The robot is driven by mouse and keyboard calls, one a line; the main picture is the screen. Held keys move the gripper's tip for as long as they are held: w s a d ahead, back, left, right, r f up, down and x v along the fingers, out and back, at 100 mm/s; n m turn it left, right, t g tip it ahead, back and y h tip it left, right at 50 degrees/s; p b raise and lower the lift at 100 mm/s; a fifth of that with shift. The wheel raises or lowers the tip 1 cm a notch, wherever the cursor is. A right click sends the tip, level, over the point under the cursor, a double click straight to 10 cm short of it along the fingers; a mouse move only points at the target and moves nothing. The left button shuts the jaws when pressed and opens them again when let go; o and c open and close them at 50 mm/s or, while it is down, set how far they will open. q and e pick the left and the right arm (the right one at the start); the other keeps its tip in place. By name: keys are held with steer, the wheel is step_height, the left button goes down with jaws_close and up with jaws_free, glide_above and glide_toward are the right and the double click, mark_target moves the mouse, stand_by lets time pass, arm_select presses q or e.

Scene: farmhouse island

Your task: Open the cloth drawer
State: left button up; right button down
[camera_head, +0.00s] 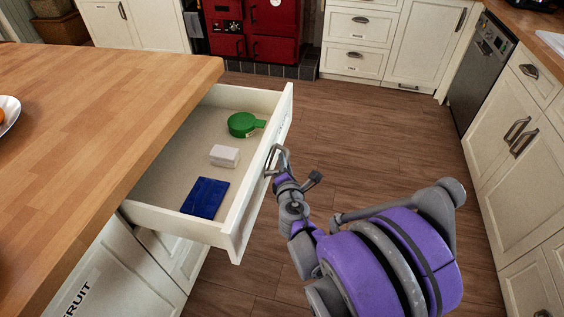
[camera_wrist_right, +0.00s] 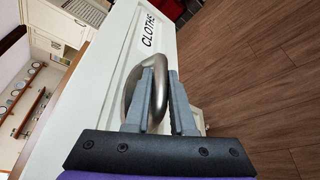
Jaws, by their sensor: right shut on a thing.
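The cloth drawer (camera_head: 236,241) is pulled well out from the wooden-topped island in the head view. Its front carries the label CLOTHS in the right wrist view (camera_wrist_right: 117,92). Inside lie a folded blue cloth (camera_head: 204,198), a white block-like item (camera_head: 225,156) and a round green item (camera_head: 242,124). My right gripper (camera_head: 276,167) is at the drawer front, shut on the metal handle; in the wrist view its fingers (camera_wrist_right: 160,98) close around the curved handle (camera_wrist_right: 158,92). My left gripper is not in view.
The island's wooden top (camera_head: 90,95) is at the left, with white cabinet doors below the drawer. Wooden floor (camera_head: 390,130) lies open to the right of the drawer. A red stove (camera_head: 272,30) stands at the back, and white cabinets and a dishwasher (camera_head: 482,75) line the right side.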

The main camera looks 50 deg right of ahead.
steer(key=c, duration=0.8)
jaws_free()
steer(key=shift+o, duration=0.2)
steer(key=p+v, duration=0.2)
steer(key=v, duration=0.8)
steer(key=shift+s+a, duration=0.25)
steer(key=shift+s, duration=0.05)
